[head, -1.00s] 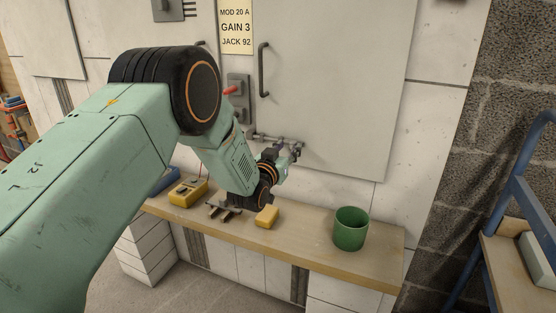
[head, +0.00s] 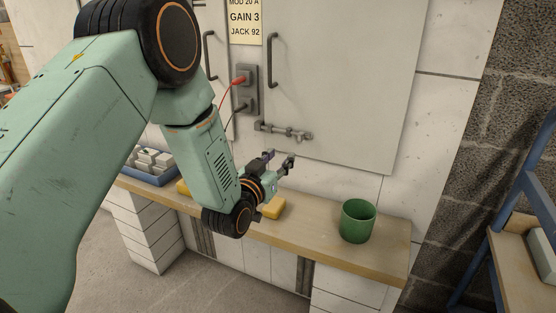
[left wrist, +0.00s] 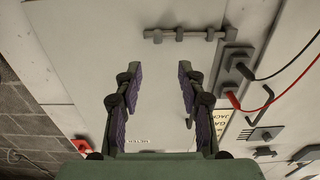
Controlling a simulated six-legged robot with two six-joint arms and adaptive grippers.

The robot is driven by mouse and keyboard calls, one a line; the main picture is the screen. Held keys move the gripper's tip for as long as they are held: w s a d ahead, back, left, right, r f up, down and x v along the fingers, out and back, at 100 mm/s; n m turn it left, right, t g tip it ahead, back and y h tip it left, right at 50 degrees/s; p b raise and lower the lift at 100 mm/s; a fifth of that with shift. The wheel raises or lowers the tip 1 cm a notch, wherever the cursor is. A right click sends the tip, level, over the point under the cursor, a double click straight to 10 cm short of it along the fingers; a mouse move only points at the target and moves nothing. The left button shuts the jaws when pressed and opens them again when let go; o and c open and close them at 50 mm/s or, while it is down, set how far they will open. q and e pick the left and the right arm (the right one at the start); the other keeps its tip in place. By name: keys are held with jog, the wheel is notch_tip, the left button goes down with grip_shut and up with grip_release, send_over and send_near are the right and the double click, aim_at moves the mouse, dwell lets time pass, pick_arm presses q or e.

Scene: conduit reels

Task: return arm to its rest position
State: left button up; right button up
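My left arm reaches in from the left of the head view. Its gripper (head: 280,161) is in front of the large grey panel (head: 345,80), above the bench and below the pipe fitting (head: 284,131). In the left wrist view the two purple-padded fingers (left wrist: 157,75) are spread wide with nothing between them. The gripper touches nothing that I can see. My right gripper does not show.
The wooden bench (head: 315,240) holds a green cup (head: 358,221), a yellow block (head: 272,208) and a blue tray (head: 155,174). A socket box (head: 244,88) with red and black leads is on the wall; it also shows in the left wrist view (left wrist: 236,66). A blue frame (head: 500,235) stands at right.

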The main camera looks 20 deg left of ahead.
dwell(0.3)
pick_arm(q)
jog(key=s+d+f+n+g+p, duration=0.1)
jog(key=s+d+f+g+p, duration=0.1)
jog(key=s+f+g, duration=1.15)
jog(key=s+f+g+p, duration=0.1)
jog(key=s+f, duration=0.2)
jog(key=s, duration=0.7)
jog(key=s+f+g+p, duration=0.2)
jog(key=s+f, duration=0.1)
jog(key=s, duration=0.8)
jog(key=s+f+g+p, duration=0.1)
jog(key=s+f, duration=0.2)
jog(key=s, duration=0.7)
jog(key=shift+s+d+y+p, duration=0.3)
jog(key=shift+d+p, duration=0.05)
jog(key=shift+f+g, duration=0.1)
jog(key=shift+g, duration=0.15)
